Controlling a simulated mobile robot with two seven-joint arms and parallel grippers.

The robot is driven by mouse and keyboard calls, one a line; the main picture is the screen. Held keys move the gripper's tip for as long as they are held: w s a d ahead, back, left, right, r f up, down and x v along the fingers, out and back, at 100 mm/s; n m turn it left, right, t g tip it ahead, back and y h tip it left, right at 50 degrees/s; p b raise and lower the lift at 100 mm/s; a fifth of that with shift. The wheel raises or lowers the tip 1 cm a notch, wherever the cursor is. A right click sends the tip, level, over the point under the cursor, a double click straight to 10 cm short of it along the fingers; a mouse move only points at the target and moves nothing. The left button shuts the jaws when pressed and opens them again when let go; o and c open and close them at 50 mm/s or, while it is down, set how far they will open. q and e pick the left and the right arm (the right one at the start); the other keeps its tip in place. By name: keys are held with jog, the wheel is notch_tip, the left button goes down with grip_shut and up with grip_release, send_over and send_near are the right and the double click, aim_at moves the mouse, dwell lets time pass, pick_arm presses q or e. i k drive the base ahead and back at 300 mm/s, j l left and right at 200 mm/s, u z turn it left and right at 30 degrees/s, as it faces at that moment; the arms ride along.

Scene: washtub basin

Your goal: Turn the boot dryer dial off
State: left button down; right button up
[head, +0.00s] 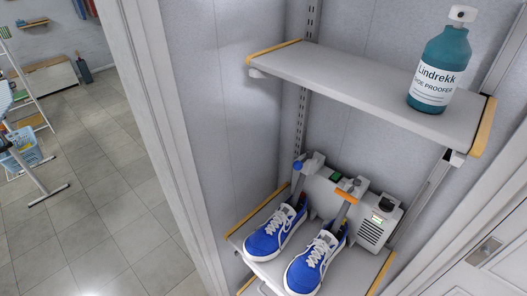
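The boot dryer (374,224) is a pale grey box with a vented end, standing at the back of the lower shelf. A blue-and-white shoe (275,232) and a second one (314,264) sit in front of the dryer, below the tubes. A small dark knob-like part (386,204) is on the dryer's right end, and a small green part (336,177) is nearer its middle. I cannot tell which is the dial or its setting. Neither gripper is in view.
A white door frame (160,120) stands left of the shelves. Tiled floor (100,205) lies open at left, with a blue basket (24,154) and a ladder farther off.

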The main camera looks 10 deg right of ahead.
aim_at(386, 205)
jog(key=z, duration=0.8)
